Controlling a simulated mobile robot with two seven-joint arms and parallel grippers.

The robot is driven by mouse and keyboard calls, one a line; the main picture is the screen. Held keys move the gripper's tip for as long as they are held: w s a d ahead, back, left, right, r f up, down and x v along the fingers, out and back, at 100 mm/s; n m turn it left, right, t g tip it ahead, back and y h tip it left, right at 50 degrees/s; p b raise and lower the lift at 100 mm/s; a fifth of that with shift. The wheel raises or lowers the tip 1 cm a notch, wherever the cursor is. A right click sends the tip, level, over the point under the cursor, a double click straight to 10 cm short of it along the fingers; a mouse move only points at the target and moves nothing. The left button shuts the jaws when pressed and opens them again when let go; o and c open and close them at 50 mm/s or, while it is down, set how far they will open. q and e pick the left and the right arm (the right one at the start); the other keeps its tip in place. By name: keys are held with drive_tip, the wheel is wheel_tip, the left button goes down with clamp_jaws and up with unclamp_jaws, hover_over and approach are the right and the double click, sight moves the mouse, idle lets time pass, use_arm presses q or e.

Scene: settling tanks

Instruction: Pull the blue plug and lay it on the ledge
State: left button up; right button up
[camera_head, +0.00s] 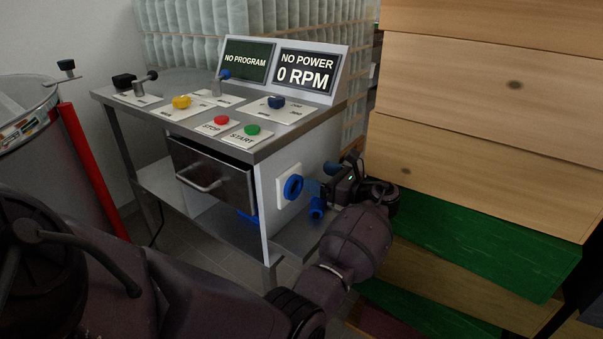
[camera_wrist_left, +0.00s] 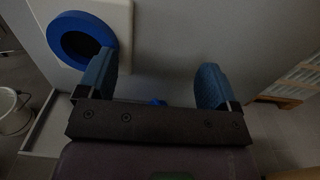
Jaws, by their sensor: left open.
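The blue socket ring (camera_head: 292,187) sits on a white plate on the side of the console; its dark hole shows empty in the wrist view (camera_wrist_left: 82,42). A blue plug (camera_head: 316,208) is out of the socket, low and right of it, by the ledge (camera_head: 303,238); I cannot tell exactly how it rests. A small blue bit, probably the plug, shows between my fingers in the wrist view (camera_wrist_left: 157,102), mostly hidden by my gripper. My left gripper (camera_head: 316,187) is open and empty, right of the socket and above the plug. My right gripper is not in view.
The console (camera_head: 255,145) carries several knobs, levers and buttons; its screen (camera_head: 306,74) reads NO POWER, 0 RPM. A half-open drawer (camera_head: 210,182) is left of the socket. Stacked wooden boards (camera_head: 480,110) stand close to the right of my arm. A tank (camera_head: 40,150) is at the left.

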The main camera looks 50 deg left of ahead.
use_arm(q)
drive_tip(key=p+v, duration=0.1)
drive_tip(key=v, duration=0.9)
drive_tip(key=shift+d, duration=0.35)
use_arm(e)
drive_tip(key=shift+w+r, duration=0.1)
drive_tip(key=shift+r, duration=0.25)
use_arm(q)
drive_tip(key=shift+w, duration=0.15)
drive_tip(key=shift+d, duration=0.1)
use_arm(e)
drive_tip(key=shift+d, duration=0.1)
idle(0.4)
